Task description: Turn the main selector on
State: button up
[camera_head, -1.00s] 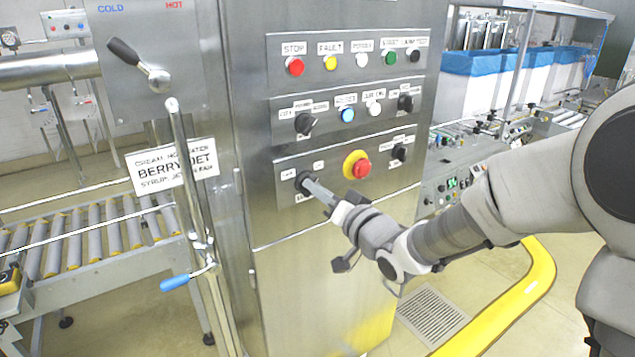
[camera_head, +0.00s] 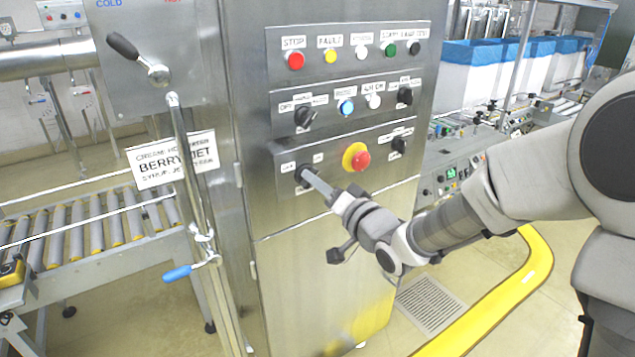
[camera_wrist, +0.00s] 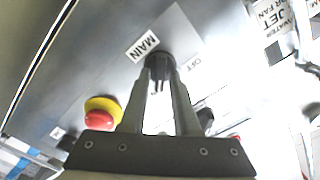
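The main selector (camera_head: 300,174) is a small black rotary knob at the lower left of the steel control panel. In the wrist view, the selector (camera_wrist: 157,60) sits beside its MAIN label (camera_wrist: 142,45), with a partly readable OFF label (camera_wrist: 195,63) on its other side. My gripper (camera_head: 310,176) reaches it from the lower right. In the wrist view, the two fingertips of my gripper (camera_wrist: 161,76) flank the knob closely and appear shut on it. The fingers hide part of the knob, so which way it points is hard to tell.
A red emergency button on a yellow base (camera_head: 360,158) is just right of the selector. Other black selectors (camera_head: 305,117) and colored buttons sit above. A lever with a blue handle (camera_head: 177,273) stands left of the cabinet. A yellow floor rail (camera_head: 490,300) runs at the lower right.

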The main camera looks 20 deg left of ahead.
jog(key=shift+o, duration=0.8)
jog(key=b+v, duration=0.8)
jog(key=v, duration=0.9)
jog(key=shift+d, duration=0.2)
jog(key=shift+s, duration=0.1)
